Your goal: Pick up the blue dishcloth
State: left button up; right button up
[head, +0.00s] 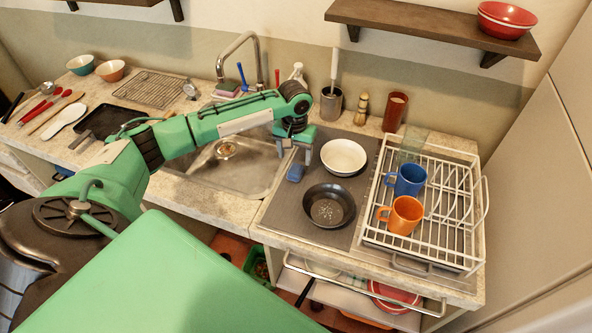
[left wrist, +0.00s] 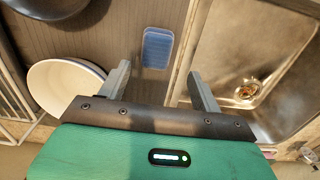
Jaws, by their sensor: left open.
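The blue dishcloth (head: 295,173) is a small folded blue block lying on the grey mat beside the sink's right edge. It also shows in the left wrist view (left wrist: 157,48), ahead of the fingers and within the gap between them as seen there. My left gripper (head: 295,154) points down just behind the dishcloth in the head view. Its fingers (left wrist: 160,76) are spread apart and nothing is between them; the exact height above the mat is hard to tell. My right gripper is not in view.
A white bowl (head: 343,157) and a dark pan (head: 328,206) stand on the mat, right of the dishcloth. The sink (head: 240,172) is to its left. A white dish rack (head: 455,205) with a blue mug (head: 407,179) and an orange mug (head: 402,215) is farther right.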

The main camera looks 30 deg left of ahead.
aim_at(296, 168)
pick_arm(q)
jog(key=shift+s+d+f+p, duration=0.15)
jog(key=shift+f+p, duration=0.15)
jog(key=shift+f, duration=0.05)
jog(key=shift+s+d+f+p, duration=0.1)
jog(key=shift+s+f+p, duration=0.05)
jog(key=shift+f+p, duration=0.15)
jog(key=f, duration=0.2)
jog(key=shift+d+f+p, duration=0.2)
jog(key=shift+f+p, duration=0.15)
jog(key=shift+f, duration=0.6)
jog(key=c, duration=1)
jog(key=shift+c, duration=0.3)
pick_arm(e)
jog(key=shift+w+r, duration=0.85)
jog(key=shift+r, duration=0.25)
